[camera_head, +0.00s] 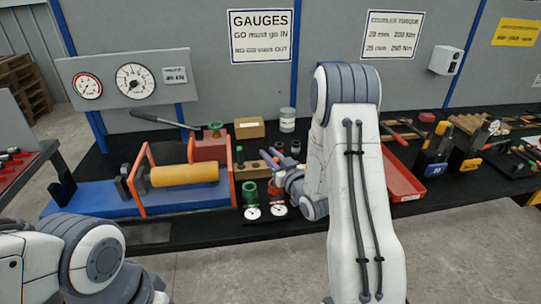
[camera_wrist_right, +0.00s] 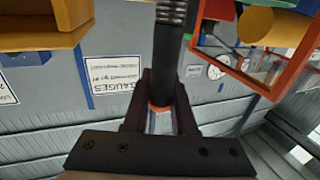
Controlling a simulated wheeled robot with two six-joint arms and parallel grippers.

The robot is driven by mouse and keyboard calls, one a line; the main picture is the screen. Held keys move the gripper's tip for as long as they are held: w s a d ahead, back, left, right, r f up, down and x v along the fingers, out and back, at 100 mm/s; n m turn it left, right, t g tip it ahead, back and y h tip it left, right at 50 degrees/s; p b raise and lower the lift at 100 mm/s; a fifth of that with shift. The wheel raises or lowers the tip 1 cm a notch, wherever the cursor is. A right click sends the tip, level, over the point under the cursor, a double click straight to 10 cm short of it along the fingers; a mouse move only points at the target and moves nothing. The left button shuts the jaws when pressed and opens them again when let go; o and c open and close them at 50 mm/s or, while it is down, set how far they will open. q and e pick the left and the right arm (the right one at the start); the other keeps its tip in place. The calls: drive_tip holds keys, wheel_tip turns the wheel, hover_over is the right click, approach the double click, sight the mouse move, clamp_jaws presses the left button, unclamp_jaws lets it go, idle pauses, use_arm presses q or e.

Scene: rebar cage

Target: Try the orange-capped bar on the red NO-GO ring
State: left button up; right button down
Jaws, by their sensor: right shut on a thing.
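My right gripper (camera_wrist_right: 165,88) is shut on a dark, ribbed bar (camera_wrist_right: 171,22) in the right wrist view. An orange band (camera_wrist_right: 158,107), which looks like its cap, shows between the fingers. The bar runs away from the fingers to the top edge; its far end is out of frame. In the head view the right gripper (camera_head: 284,177) is over the bench beside the red ring gauge (camera_head: 277,191). I cannot tell whether the bar touches the ring. A green ring gauge (camera_head: 250,192) stands to its left. My left gripper is out of view.
A wooden block (camera_head: 254,169) stands behind the gauges. The blue and orange press (camera_head: 100,199) with a yellow cylinder (camera_head: 183,175) is on the left. A red tray (camera_head: 402,180) lies right of my arm. A cardboard box (camera_head: 249,128) and a grey can (camera_head: 287,119) stand behind.

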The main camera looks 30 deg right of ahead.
drive_tip(key=shift+f+b, duration=0.4)
drive_tip(key=shift+f, duration=0.05)
drive_tip(key=c, duration=0.6)
unclamp_jaws()
drive_tip(key=shift+r, duration=0.1)
drive_tip(key=shift+c, duration=0.2)
drive_tip(key=s+p, duration=0.1)
drive_tip(key=s, duration=0.2)
drive_tip(key=s+p, duration=0.2)
drive_tip(key=s, duration=0.1)
drive_tip(key=s+p, duration=0.2)
drive_tip(key=s, duration=0.1)
drive_tip(key=shift+s+d+r, duration=0.2)
drive_tip(key=shift+d, duration=0.1)
drive_tip(key=shift+s+f+p, duration=0.2)
drive_tip(key=shift+s+p, duration=0.35)
drive_tip(key=shift+p, duration=0.3)
